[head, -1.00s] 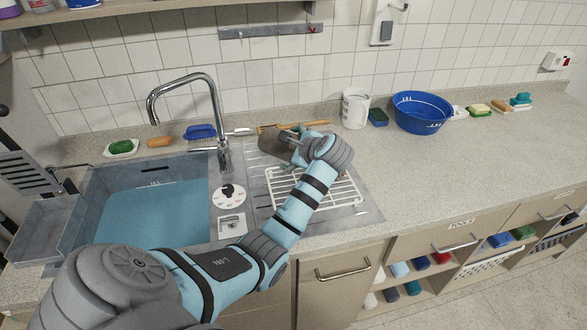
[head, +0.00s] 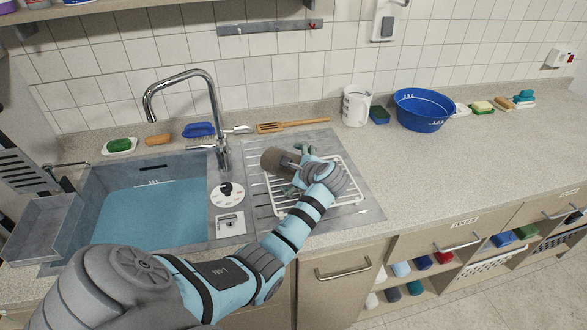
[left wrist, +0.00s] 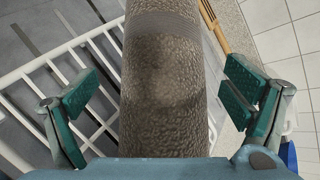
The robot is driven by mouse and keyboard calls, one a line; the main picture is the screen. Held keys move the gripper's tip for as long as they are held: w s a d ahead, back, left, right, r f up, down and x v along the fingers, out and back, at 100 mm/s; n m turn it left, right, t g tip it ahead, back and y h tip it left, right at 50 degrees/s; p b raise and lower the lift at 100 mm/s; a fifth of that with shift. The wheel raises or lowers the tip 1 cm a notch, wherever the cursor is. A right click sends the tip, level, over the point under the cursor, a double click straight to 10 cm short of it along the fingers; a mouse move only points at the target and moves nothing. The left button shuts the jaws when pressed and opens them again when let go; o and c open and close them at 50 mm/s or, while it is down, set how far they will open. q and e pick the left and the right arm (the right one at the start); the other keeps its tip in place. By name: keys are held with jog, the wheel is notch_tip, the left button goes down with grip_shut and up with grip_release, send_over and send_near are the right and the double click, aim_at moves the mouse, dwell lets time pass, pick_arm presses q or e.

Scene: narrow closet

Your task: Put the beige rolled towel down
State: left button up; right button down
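The beige rolled towel (head: 276,161), brownish in this light, lies at the back left of the white wire rack (head: 347,196) on the drainboard and appears to rest on it. In the left wrist view the towel (left wrist: 164,75) runs up the middle of the picture. My left gripper (head: 296,168) is around the towel's near end. Its green-padded fingers stand wide apart in the left wrist view (left wrist: 163,103), with a visible gap on each side of the towel. The towel's underside is hidden. My right gripper is not in view.
A water-filled sink (head: 150,215) with a tall faucet (head: 215,110) is left of the drainboard. A wooden spatula (head: 290,126) lies behind the rack. A white jug (head: 356,106) and a blue basin (head: 422,110) stand back right. The counter's right front is clear.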

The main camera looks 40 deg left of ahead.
pick_arm(q)
jog(key=shift+d+r, duration=0.15)
jog(key=shift+r, duration=0.05)
jog(key=p+v, duration=0.1)
jog(key=v, duration=1)
jog(key=shift+s+d+p, duration=0.2)
jog(key=shift+d+p, duration=0.15)
jog(key=shift+p, duration=0.05)
jog(key=shift+a, duration=0.1)
